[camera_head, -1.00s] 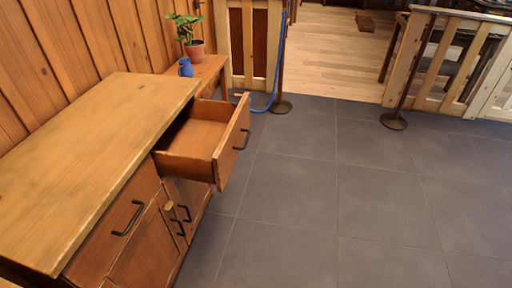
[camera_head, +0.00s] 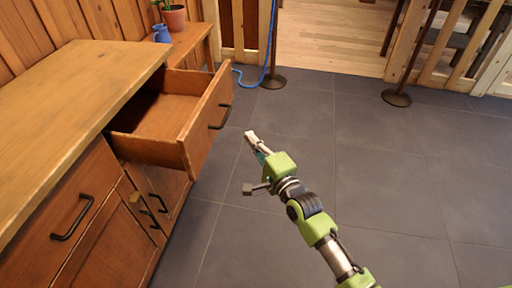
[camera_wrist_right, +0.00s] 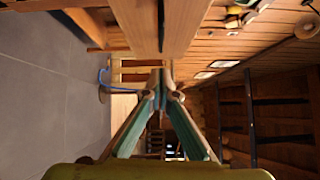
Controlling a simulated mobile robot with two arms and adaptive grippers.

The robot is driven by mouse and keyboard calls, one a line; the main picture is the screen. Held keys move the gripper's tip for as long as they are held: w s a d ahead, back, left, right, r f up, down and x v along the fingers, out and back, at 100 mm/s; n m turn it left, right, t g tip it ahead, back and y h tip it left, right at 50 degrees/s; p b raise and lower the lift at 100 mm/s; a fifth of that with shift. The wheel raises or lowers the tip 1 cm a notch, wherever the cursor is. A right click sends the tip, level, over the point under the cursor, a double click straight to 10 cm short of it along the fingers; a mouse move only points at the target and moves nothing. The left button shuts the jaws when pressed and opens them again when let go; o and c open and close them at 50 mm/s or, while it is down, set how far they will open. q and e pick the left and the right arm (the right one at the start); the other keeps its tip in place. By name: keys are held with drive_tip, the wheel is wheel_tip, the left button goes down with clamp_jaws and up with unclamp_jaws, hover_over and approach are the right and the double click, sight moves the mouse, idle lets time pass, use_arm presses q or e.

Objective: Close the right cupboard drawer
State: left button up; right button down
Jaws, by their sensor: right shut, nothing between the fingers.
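The right cupboard drawer (camera_head: 205,125) is pulled well out of the wooden cupboard (camera_head: 60,95). It looks empty inside, and its front carries a dark bar handle (camera_head: 220,117). My right gripper (camera_head: 250,136) is shut and empty, to the right of the drawer front and apart from it in the head view. In the right wrist view the closed fingertips (camera_wrist_right: 164,72) point toward a wooden panel (camera_wrist_right: 185,28), seemingly the drawer front, with a dark strip on it. My left gripper is not in view.
The left drawer (camera_head: 75,210) is shut, with cupboard doors (camera_head: 160,195) below. A small table (camera_head: 190,40) with a blue jug (camera_head: 161,34) stands behind the cupboard. Rope posts (camera_head: 272,82) stand farther back. Open tiled floor (camera_head: 400,190) lies to the right.

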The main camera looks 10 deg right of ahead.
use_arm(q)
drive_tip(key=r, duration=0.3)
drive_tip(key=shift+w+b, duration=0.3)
use_arm(e)
drive_tip(key=w+a, duration=0.4)
drive_tip(key=a, duration=0.1)
drive_tip(key=shift+a, duration=0.4)
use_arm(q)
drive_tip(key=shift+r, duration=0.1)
use_arm(e)
drive_tip(key=shift+s+r, duration=0.1)
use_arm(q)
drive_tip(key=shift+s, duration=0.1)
